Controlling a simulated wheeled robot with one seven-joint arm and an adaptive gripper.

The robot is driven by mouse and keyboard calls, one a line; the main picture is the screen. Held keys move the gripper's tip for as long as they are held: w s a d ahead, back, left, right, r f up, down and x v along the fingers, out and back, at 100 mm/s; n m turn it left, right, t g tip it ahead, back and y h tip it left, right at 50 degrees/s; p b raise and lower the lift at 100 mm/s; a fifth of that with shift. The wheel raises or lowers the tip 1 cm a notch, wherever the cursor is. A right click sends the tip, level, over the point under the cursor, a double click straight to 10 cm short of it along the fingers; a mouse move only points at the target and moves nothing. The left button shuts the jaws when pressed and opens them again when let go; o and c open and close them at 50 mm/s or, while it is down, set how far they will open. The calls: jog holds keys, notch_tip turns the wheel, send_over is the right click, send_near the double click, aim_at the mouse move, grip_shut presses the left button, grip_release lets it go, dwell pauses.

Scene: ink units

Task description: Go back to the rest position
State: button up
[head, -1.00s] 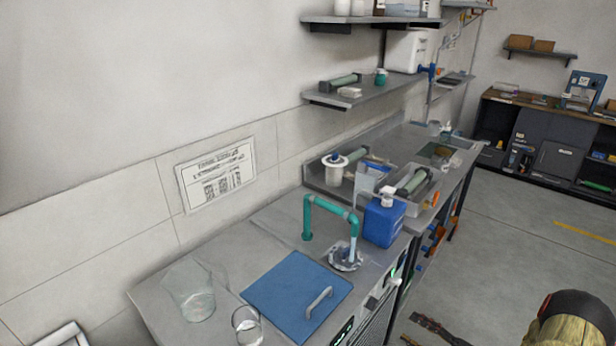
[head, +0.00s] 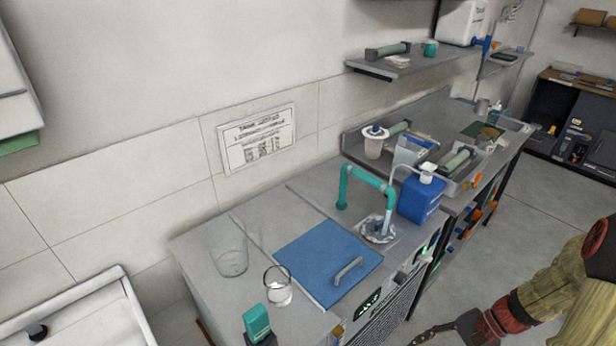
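My arm shows at the lower right of the head view, with tan-yellow links, red bands and a dark end. My gripper (head: 430,336) is at the bottom edge, dark and partly cut off. It is over the floor in front of the counter, to the right of the counter's front face. Its fingers are too small and cropped to show whether they are open or shut. No held object is visible.
A white basin (head: 90,320) is lower left. Floor (head: 535,215) at right is open.

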jog(key=s+a+r+n+t+h, duration=0.1)
jog(key=a+r+n+t+h, duration=0.2)
jog(key=r, duration=1)
jog(key=s+a+r+n+t+h, duration=0.2)
jog(key=a+r+n+h, duration=0.3)
jog(key=r, duration=0.9)
jog(key=a+n, duration=0.3)
jog(key=a, duration=0.1)
jog(key=shift+a+n+t, duration=0.3)
jog(key=shift+a+t, duration=0.05)
jog(key=shift+t, duration=0.05)
